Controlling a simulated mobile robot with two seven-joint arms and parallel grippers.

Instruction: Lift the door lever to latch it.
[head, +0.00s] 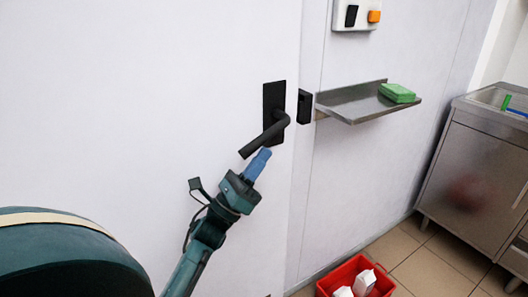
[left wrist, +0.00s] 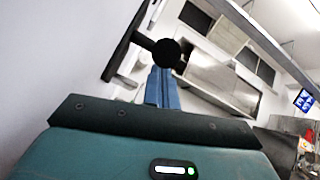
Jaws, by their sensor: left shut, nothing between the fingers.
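The black door lever (head: 263,137) is on a black plate (head: 274,97) on the white door (head: 150,90). The lever slopes down to the left from its pivot. My left gripper (head: 264,154) is shut and empty, with its blue fingers just below the lever. In the left wrist view, the fingers (left wrist: 162,88) point at the lever's round dark end (left wrist: 166,53), which covers their tips. I cannot tell whether they touch the lever. A black strike piece (head: 304,106) is on the frame to the right of the plate. My right gripper is not in view.
A metal shelf (head: 350,103) with a green sponge (head: 397,92) juts from the wall right of the door. A red crate (head: 330,284) with white bottles stands on the floor below. A steel sink cabinet (head: 470,165) stands at the right.

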